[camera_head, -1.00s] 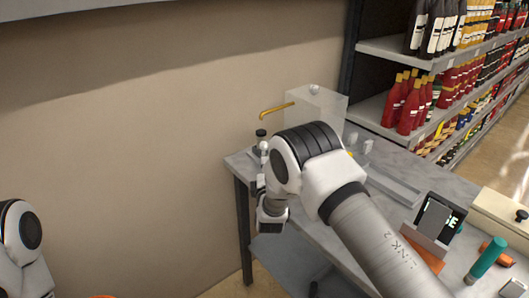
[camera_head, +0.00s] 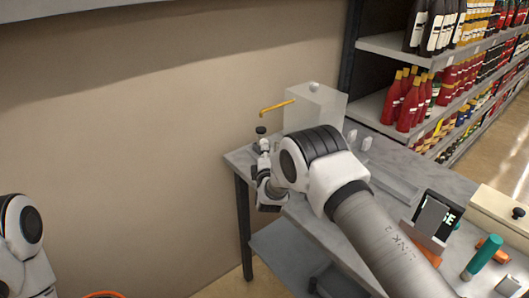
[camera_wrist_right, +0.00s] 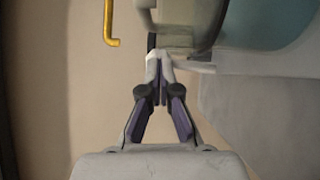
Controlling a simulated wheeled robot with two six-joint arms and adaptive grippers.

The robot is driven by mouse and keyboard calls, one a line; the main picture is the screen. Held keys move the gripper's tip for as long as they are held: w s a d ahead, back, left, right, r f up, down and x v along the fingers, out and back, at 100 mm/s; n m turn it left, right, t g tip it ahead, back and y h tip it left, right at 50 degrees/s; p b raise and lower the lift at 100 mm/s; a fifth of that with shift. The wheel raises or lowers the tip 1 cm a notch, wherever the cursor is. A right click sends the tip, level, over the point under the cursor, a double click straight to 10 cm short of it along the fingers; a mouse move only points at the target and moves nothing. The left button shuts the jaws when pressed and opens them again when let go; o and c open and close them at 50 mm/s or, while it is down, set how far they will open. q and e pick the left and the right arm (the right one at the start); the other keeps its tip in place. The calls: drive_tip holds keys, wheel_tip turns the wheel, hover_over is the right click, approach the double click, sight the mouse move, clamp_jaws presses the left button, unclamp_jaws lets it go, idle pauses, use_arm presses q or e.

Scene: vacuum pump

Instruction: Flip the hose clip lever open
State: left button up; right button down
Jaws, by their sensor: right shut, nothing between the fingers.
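My right gripper (camera_head: 264,148) is at the table's far left corner, beside a black knob (camera_head: 261,130). In the right wrist view its fingers (camera_wrist_right: 160,62) are shut with nothing between them. The fingertips point at a clear, rounded vessel (camera_wrist_right: 178,30) and a pale strip (camera_wrist_right: 195,66). I cannot tell whether they touch either. I cannot make out the hose clip lever clearly. My left gripper is out of view.
The grey table (camera_head: 325,222) carries a dark display on a stand (camera_head: 433,217), a teal cylinder (camera_head: 482,257) and a cream box (camera_head: 500,212) at the right. Bottle shelves (camera_head: 385,50) stand behind. A bare wall (camera_head: 130,130) is on the left.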

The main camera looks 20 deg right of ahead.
drive_tip(key=shift+d+r+m, duration=0.1)
drive_tip(key=shift+d+m, duration=0.1)
drive_tip(key=shift+m, duration=0.1)
drive_tip(key=shift+w+d+m+g, duration=0.15)
drive_tip(key=shift+d+m+g, duration=0.15)
drive_tip(key=shift+m+g, duration=0.25)
drive_tip(key=shift+w+d+m+g+y, duration=0.2)
drive_tip(key=shift+d+m+g+y, duration=0.1)
drive_tip(key=shift+d+m+g, duration=0.3)
drive_tip(key=shift+w+d+b, duration=0.1)
drive_tip(key=shift+d+b, duration=0.1)
drive_tip(key=shift+b, duration=0.25)
drive_tip(key=shift+d, duration=0.1)
